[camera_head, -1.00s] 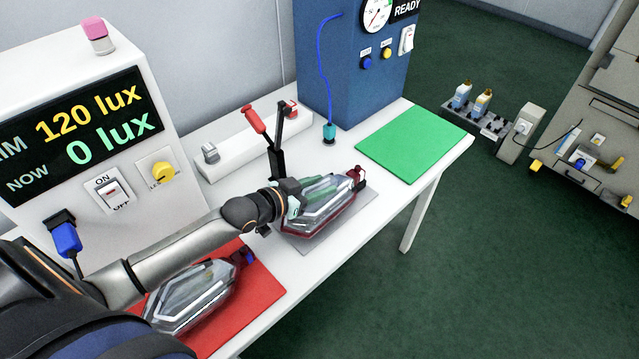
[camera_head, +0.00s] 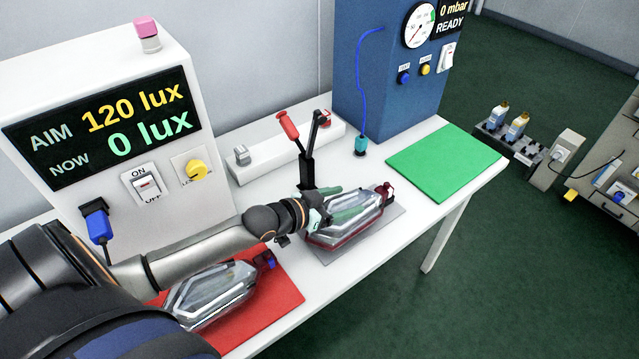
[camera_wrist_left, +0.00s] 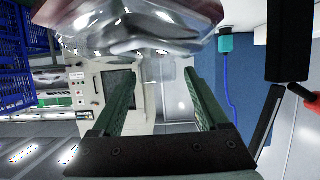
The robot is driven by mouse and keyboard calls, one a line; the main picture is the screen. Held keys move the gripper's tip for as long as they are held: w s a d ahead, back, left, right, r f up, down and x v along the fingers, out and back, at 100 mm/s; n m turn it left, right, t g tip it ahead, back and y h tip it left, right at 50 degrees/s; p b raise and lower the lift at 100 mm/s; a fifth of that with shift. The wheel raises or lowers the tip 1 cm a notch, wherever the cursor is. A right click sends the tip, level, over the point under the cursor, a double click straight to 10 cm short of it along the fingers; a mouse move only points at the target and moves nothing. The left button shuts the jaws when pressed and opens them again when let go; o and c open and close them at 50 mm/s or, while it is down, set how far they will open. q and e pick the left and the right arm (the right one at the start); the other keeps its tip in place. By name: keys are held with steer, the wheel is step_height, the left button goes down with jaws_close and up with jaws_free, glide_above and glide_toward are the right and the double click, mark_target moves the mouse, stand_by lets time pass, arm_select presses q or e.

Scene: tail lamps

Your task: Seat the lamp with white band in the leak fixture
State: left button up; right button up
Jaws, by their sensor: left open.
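A clear lamp with a dark red rim (camera_head: 345,236) lies in the fixture on a grey plate (camera_head: 388,219), beside an upright black clamp (camera_head: 306,168) with a red handle. A dark red connector is at its far right end. A second clear lamp (camera_head: 212,296) lies on the red mat, with a blue connector end. I cannot make out a white band on either lamp. My left gripper (camera_head: 345,203) is open at the fixture lamp, its green fingers over its near upper side. In the left wrist view the fingers (camera_wrist_left: 160,75) are apart, with the glossy lamp (camera_wrist_left: 135,25) beyond their tips.
The lux meter box (camera_head: 100,120) stands at the left. A blue cabinet (camera_head: 385,75) with a gauge and hanging blue hose stands at the back. A green mat (camera_head: 445,162) is bare at the right. The red mat (camera_head: 285,295) is at the table's near side.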

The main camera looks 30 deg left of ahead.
arm_select(q)
steer(key=v, duration=1.1)
steer(key=shift+p, duration=0.35)
steer(key=shift+c, duration=0.3)
stand_by(0.4)
